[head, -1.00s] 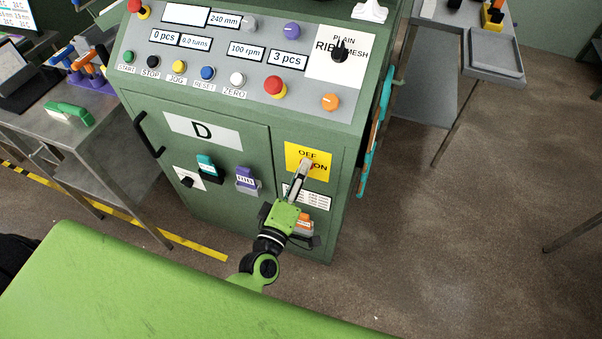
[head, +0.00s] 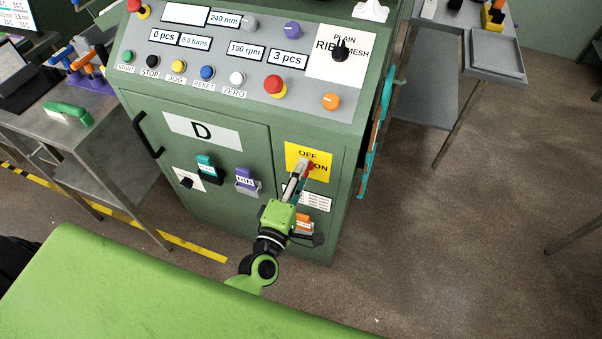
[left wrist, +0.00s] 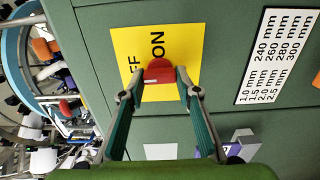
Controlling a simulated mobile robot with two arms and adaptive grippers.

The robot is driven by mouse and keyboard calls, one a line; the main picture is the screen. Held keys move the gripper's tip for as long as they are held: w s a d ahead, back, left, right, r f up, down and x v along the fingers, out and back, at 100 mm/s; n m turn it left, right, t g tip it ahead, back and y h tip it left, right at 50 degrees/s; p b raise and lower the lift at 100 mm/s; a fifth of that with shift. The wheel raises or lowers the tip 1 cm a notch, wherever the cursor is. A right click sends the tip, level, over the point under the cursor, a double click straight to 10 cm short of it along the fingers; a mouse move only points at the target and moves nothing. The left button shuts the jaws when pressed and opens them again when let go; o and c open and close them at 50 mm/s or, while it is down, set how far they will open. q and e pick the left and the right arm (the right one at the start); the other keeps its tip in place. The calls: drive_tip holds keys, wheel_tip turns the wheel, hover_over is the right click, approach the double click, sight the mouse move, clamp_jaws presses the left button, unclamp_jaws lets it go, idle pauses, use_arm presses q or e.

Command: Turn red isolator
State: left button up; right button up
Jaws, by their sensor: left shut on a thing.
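The red isolator handle (head: 309,167) sits on the yellow OFF/ON plate (head: 293,150) on the front of the green machine cabinet. In the left wrist view the red isolator (left wrist: 159,71) lies between my fingertips, and the yellow plate (left wrist: 112,48) is behind it. My left gripper (head: 301,169) reaches up to the plate and is shut on the isolator; its fingers (left wrist: 159,84) touch the handle from both sides. The fingers hide part of the handle and plate in the head view. My right gripper is not in view.
A control panel (head: 200,75) with several buttons and knobs is above. Purple (head: 246,180) and teal (head: 206,166) parts are mounted left of the plate, and a white size label (head: 315,201) is below it. A grey side table (head: 495,50) stands at right; open floor lies in front.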

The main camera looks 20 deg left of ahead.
use_arm(q)
drive_tip(key=o, duration=1.1)
drive_tip(key=s, duration=1.2)
drive_tip(key=shift+a, duration=0.25)
drive_tip(key=s+f+m+g+h, duration=0.1)
drive_tip(key=s+f+m+g, duration=0.25)
drive_tip(key=f, duration=0.75)
drive_tip(key=s+f+m+g, duration=0.25)
drive_tip(key=f+m, duration=0.25)
drive_tip(key=f, duration=0.6)
drive_tip(key=s+f+m+g+h, duration=0.1)
drive_tip(key=s+f+m+g, duration=0.3)
drive_tip(key=f, duration=0.7)
drive_tip(key=s+a+f+m+g+y, duration=0.1)
drive_tip(key=s+a+f+m+g, duration=0.2)
drive_tip(key=s+f, duration=0.4)
drive_tip(key=s+a+f+m+g+y, duration=0.1)
drive_tip(key=s+a+f+m+g, duration=0.3)
drive_tip(key=s, duration=1)
wheel_tip(320, 180, down, 4)
drive_tip(key=shift+a+r+m+y, duration=0.2)
drive_tip(key=shift+a+m+y, duration=0.1)
drive_tip(key=shift+a+m, duration=0.15)
